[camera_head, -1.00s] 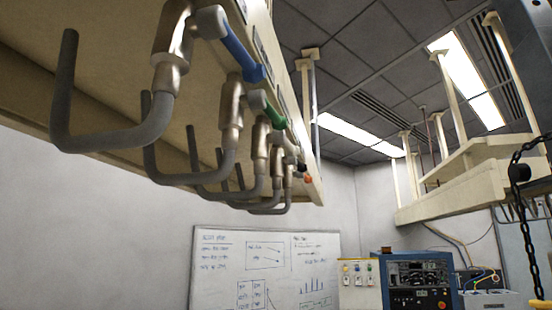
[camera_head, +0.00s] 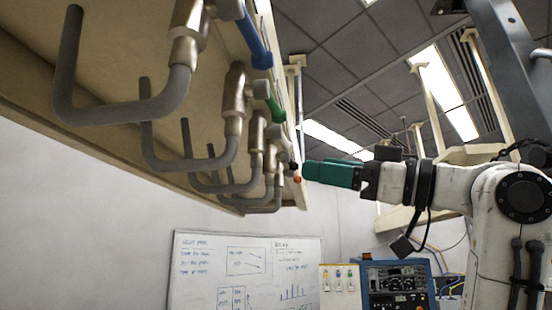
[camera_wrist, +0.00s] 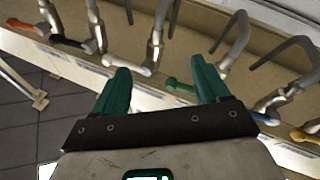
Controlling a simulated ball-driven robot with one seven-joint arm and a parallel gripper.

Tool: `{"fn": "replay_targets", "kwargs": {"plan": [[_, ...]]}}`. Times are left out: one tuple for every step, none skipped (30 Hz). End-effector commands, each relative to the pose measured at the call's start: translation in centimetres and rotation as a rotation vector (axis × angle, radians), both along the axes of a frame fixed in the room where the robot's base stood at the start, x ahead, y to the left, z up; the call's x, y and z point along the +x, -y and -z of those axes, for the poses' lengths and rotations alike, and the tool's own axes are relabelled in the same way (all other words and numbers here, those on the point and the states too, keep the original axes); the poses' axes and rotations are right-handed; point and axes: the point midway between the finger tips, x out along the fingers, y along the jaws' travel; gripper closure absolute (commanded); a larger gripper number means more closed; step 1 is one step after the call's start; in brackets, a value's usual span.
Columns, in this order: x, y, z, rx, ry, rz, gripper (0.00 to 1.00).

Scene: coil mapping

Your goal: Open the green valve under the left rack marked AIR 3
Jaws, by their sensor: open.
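The green handle also shows in the wrist view (camera_wrist: 180,87), between my fingers and nearer the right one. My gripper (camera_head: 310,172) has green fingers and is open and empty. In the head view it points left toward the rack's front edge, lower right of the green handle. The wrist view shows my gripper (camera_wrist: 158,80) with its fingers spread wide. The AIR 3 marking is not readable.
The blue handle (camera_head: 256,42) neighbours the green one on one side. A white handle (camera_wrist: 128,64) is on the other side, near my left finger. Orange (camera_wrist: 25,27) and yellow (camera_wrist: 305,136) handles lie farther out. Bent grey pipes (camera_head: 120,108) hang below the rack.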

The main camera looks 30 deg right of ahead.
Motion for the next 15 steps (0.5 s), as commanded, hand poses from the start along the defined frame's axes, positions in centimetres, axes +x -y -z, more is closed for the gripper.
{"fn": "replay_targets", "kwargs": {"plan": [[-1.4, -0.4, -1.7, -0.018, 0.041, -0.01, 0.25], [-2.1, -0.6, -2.5, -0.026, 0.06, -0.017, 0.25], [-2.8, -0.9, -3.4, -0.036, 0.081, -0.025, 0.25], [-3.3, -1.1, -3.9, -0.042, 0.092, -0.03, 0.25], [-3.6, -1.2, -4.3, -0.047, 0.101, -0.034, 0.25], [-4.0, -1.3, -4.7, -0.052, 0.11, -0.038, 0.25], [-4.1, -1.4, -4.9, -0.053, 0.114, -0.04, 0.25], [-4.1, -1.5, -5.1, -0.054, 0.117, -0.041, 0.25], [-4.0, -1.7, -5.3, -0.055, 0.119, -0.043, 0.25], [-3.9, -1.9, -5.4, -0.056, 0.119, -0.044, 0.25], [-3.7, -2.0, -5.5, -0.056, 0.117, -0.044, 0.25], [-3.3, -2.3, -5.7, -0.055, 0.116, -0.045, 0.25], [-3.0, -2.5, -5.9, -0.054, 0.115, -0.044, 0.25], [-2.7, -2.8, -6.1, -0.055, 0.115, -0.045, 0.25], [-2.2, -3.4, -6.3, -0.055, 0.115, -0.046, 0.25]]}}
